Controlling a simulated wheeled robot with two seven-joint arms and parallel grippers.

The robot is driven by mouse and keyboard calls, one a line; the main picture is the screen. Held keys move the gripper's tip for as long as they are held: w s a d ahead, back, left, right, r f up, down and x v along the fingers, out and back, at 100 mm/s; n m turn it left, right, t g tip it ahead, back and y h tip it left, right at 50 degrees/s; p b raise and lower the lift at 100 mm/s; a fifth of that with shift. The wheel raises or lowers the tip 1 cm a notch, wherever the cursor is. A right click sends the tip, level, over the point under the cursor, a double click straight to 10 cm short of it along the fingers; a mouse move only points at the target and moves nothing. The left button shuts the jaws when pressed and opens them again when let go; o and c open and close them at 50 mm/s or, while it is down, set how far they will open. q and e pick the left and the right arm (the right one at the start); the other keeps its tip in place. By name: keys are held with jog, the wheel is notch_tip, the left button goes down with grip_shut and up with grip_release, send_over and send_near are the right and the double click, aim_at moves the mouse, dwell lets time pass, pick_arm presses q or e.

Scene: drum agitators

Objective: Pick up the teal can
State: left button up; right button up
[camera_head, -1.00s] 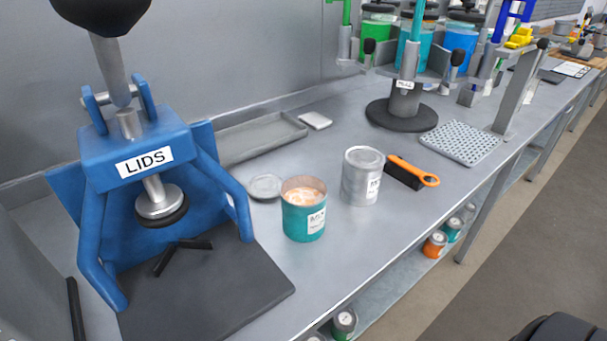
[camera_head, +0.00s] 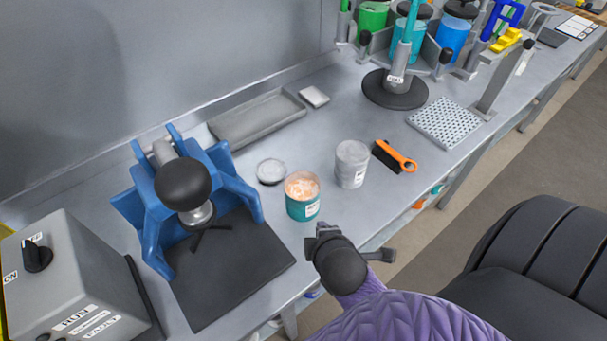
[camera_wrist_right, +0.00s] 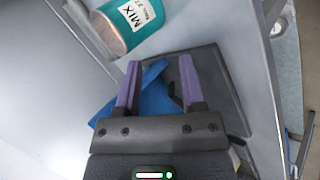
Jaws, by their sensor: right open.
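The teal can (camera_head: 303,198) stands upright and open on the grey bench, with pale orange contents and a white label. In the right wrist view the teal can (camera_wrist_right: 150,25) is at the top left, its label reading MIX. My right gripper (camera_head: 322,236) is just in front of the can, on the near side, apart from it. In the wrist view my right gripper (camera_wrist_right: 159,72) has its two purple fingers spread with nothing between them, and the can lies beyond the left fingertip. My left gripper is not in view.
A grey can (camera_head: 351,165) stands close right of the teal can. A round lid (camera_head: 271,172) lies behind it. The blue press (camera_head: 150,215) stands left with a dark mat (camera_head: 235,275). An orange-handled brush (camera_head: 394,157) and perforated plate (camera_head: 446,122) are farther right.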

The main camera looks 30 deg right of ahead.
aim_at(289, 196)
jog(key=w+f+n+t+b, duration=0.1)
jog(key=w+n+t, duration=0.1)
jog(key=w+n, duration=0.2)
jog(key=w+f+n+t+b, duration=0.1)
jog(key=w+n, duration=0.4)
jog(key=n, duration=0.5)
jog(key=w+d+f+n+t+b, duration=0.1)
jog(key=w+f+n+t+b, duration=0.1)
jog(key=w+n, duration=0.3)
jog(key=shift+w+n+t+b, duration=0.3)
jog(key=shift+n+t, duration=0.1)
jog(key=shift+n, duration=0.7)
jog(key=shift+w+d, duration=0.1)
jog(key=shift+w, duration=0.2)
jog(key=shift+r, duration=0.1)
jog(key=c, duration=0.6)
grip_shut()
jog(key=shift+s, duration=0.1)
